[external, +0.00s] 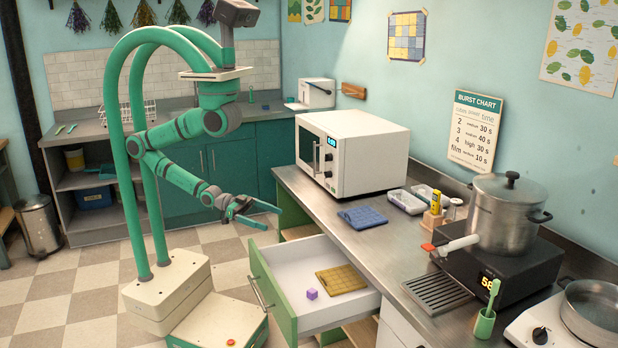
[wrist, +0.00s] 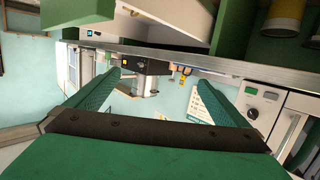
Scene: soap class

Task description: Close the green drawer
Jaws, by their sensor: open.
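The green drawer (external: 273,297) is pulled well out from under the counter in the external view, its green front with a metal bar handle (external: 262,294) facing left.
On the counter (external: 329,218) stand a white microwave (external: 350,150), a blue cloth (external: 362,217) and a steel pot (external: 506,213) on a black cooker (external: 500,267). The counter edge lies right of my gripper. The checkered floor (external: 60,295) left of my base is clear.

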